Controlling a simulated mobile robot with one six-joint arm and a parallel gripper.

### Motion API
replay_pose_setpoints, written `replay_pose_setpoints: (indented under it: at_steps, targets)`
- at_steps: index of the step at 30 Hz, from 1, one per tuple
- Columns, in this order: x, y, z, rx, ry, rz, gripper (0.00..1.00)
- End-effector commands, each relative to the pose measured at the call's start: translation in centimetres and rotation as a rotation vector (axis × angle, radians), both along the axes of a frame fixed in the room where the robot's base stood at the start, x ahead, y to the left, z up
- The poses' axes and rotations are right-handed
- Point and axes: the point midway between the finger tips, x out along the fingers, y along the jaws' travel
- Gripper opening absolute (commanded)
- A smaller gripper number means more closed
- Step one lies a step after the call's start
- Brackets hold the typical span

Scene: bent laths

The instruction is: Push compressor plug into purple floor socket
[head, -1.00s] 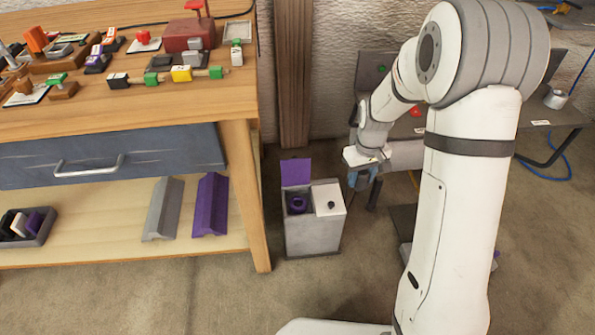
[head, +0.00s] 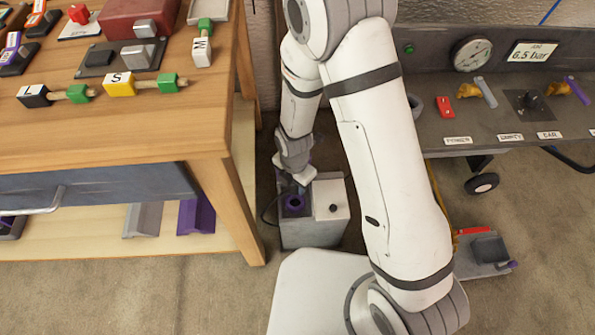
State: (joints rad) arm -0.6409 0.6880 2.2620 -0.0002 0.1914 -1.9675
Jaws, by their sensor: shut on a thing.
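My gripper (head: 301,187) is just above and behind the socket, pointing down. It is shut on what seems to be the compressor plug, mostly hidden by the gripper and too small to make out. A dark cable (head: 264,212) loops at the left of the box. I cannot tell whether the plug touches the socket.
A white lid with a black knob (head: 333,208) covers the box's right half. The wooden workbench (head: 226,190) stands close at left.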

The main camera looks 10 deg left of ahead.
Motion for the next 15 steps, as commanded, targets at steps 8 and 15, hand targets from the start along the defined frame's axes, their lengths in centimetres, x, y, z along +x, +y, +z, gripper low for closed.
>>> replay_pose_setpoints:
  at_steps: [8,15]
  targets:
    - [0.1,-0.1,-1.6,0.0,0.0,-0.005,0.12]
    - [0.2,-0.3,-4.0,-0.001,0.001,-0.009,0.12]
